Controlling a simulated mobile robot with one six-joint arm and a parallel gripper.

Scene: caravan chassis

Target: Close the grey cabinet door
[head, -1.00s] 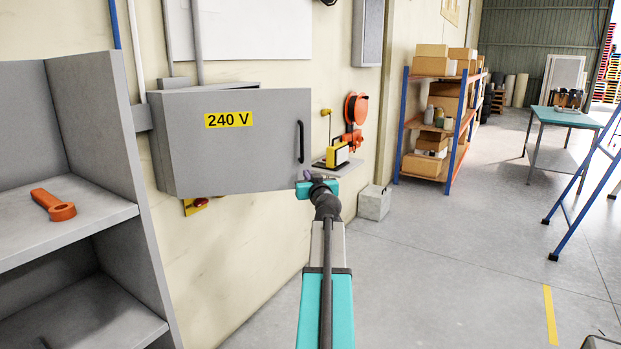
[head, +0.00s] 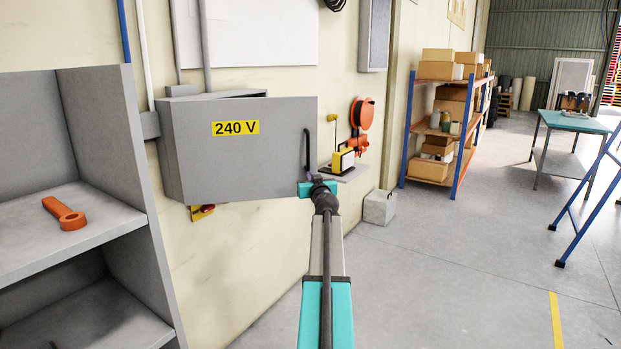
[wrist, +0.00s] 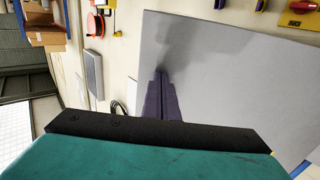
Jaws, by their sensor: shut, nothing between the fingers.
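The grey cabinet door (head: 245,165), with a yellow 240 V label (head: 236,128) and a black upright handle (head: 308,150), stands ajar. Its right side is swung out from the wall, and a gap shows along the top above the cabinet body (head: 172,150). My gripper (head: 317,179) is at the door's lower right corner, just below the handle. In the wrist view the door is the large grey panel (wrist: 235,75). My gripper's purple fingers (wrist: 160,82) are together and empty, pointing at the panel close to its edge. I cannot tell whether they touch it.
A grey shelf unit (head: 120,130) with an orange tool (head: 65,213) stands at the left. A concrete block (head: 379,206) sits below.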

